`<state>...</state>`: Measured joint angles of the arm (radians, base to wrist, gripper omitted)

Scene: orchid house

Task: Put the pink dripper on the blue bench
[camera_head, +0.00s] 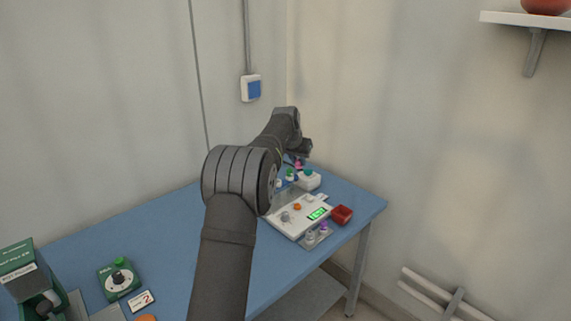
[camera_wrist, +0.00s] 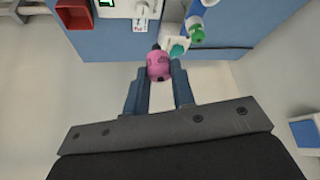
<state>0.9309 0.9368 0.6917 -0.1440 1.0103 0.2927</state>
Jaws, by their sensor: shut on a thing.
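The pink dripper (camera_wrist: 159,66) is between the fingertips of my gripper (camera_wrist: 160,80) in the wrist view, and the gripper is shut on it. In the head view the dripper is a small pink patch (camera_head: 298,164) just under my gripper (camera_head: 300,152), partly hidden by it. The blue bench (camera_head: 175,255) runs along the wall. My gripper is over its far right part, near the small bottles. In the wrist view the bench (camera_wrist: 110,42) lies behind the dripper. I cannot tell whether the dripper touches anything below it.
A white box with a teal knob (camera_head: 308,180) and a green-capped bottle (camera_wrist: 197,33) are close to the dripper. A white device with a green display (camera_head: 300,215) and a red box (camera_head: 342,214) stand nearer. A green-knobbed box (camera_head: 119,280) is at left. Mid-bench left looks clear.

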